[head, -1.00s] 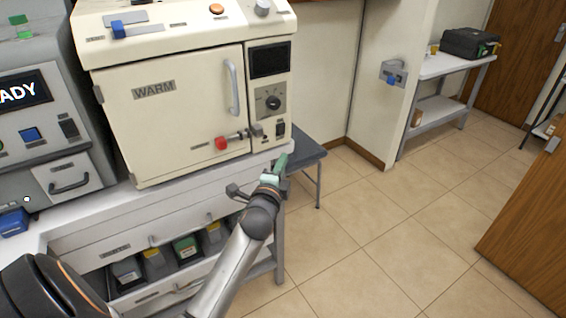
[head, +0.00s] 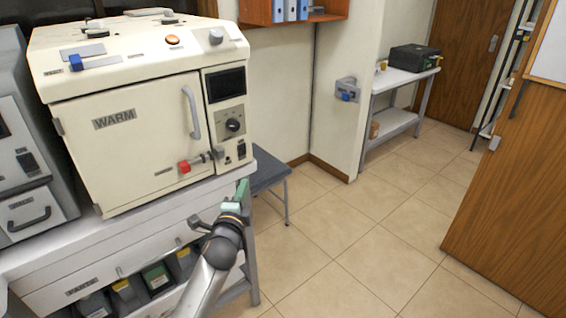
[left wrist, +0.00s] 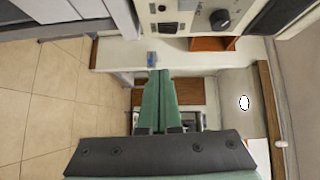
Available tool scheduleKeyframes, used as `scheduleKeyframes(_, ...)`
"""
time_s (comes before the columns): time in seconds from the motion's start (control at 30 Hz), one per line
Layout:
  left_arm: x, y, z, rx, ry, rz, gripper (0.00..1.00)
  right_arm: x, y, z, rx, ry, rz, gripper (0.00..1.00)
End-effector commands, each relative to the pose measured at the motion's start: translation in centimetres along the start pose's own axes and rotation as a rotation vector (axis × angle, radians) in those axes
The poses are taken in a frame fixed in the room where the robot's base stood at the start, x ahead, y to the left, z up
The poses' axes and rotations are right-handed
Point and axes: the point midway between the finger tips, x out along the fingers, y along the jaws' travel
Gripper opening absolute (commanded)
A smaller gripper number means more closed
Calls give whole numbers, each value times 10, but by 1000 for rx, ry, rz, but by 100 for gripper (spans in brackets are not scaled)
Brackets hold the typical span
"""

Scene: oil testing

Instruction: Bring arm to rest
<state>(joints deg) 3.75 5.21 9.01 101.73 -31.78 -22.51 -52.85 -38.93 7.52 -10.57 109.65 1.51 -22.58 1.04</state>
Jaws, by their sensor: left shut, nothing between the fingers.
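My left arm reaches in from the bottom of the head view. Its left gripper (head: 240,192) is in front of the right end of the bench (head: 120,208), close to the bench's front right corner. In the left wrist view the two green fingers (left wrist: 158,98) lie together, shut, with nothing held. My right gripper is not in view.
Bins sit in the shelf below. A grey stool (head: 268,172) is behind the gripper. Tiled floor (head: 350,240) is clear to the right, before a wooden door (head: 515,190).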

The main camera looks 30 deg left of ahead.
Motion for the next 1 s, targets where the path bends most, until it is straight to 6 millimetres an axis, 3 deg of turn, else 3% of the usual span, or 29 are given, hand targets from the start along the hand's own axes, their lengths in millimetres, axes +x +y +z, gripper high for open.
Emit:
scheduleKeyframes(0.2,-4,7,-2,-20,9,16,0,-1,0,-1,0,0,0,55)
scheduleKeyframes(0.27,-12,20,-7,-62,27,47,0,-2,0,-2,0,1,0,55)
scheduleKeyframes(0.37,-41,61,-21,-202,72,150,0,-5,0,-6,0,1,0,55)
scheduleKeyframes(0.5,-111,134,-46,-507,110,380,0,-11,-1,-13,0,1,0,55)
scheduleKeyframes(0.6,-171,177,-61,-734,90,556,0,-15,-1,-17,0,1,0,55)
scheduleKeyframes(0.7,-229,209,-72,-935,35,716,0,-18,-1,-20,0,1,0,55)
scheduleKeyframes(0.83,-287,232,-82,-1126,-51,866,0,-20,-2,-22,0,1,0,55)
scheduleKeyframes(1.0,-322,242,-87,-1241,-117,951,0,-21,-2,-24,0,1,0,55)
